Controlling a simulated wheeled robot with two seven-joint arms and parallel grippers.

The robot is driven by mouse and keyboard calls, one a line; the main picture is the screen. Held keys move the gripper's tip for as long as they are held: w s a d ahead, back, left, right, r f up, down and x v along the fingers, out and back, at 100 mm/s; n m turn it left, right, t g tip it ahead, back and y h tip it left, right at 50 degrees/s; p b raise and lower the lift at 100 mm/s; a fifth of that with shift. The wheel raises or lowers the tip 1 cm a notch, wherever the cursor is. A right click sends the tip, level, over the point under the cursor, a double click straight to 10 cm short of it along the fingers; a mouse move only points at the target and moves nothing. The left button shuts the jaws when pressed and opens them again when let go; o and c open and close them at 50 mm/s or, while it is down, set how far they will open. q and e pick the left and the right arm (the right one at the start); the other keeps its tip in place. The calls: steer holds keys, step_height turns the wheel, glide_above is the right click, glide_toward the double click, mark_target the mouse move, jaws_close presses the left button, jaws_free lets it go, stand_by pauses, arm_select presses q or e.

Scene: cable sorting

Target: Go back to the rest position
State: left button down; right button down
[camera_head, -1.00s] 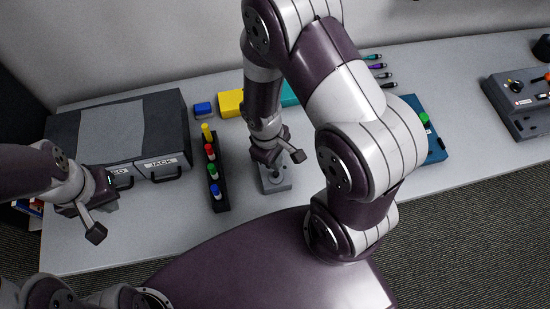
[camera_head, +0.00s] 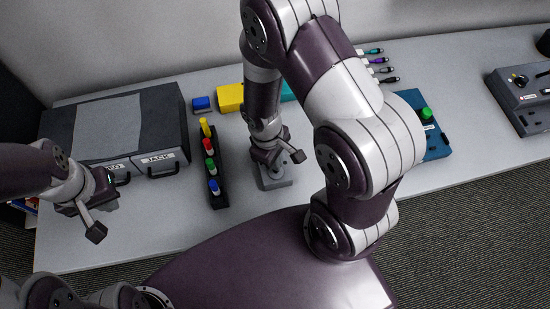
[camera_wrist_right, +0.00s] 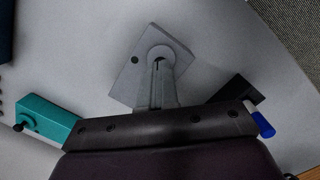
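Whether the tips touch the block I cannot tell. No cable shows between them. My left gripper (camera_head: 106,199) hangs at the left, in front of the black case; its fingers are too dark and small to read.
A black case marked JACK (camera_head: 165,110) stands at the left. A black rack (camera_head: 220,193) holds yellow, red, green and blue pieces. A teal box with a green button (camera_head: 437,147) and a grey control box (camera_head: 520,95) stand right.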

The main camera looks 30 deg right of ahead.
steer(key=shift+f+b, duration=0.3)
steer(key=shift+f, duration=0.2)
step_height(320, 180, up, 7)
steer(key=p, duration=0.7)
stand_by(0.6)
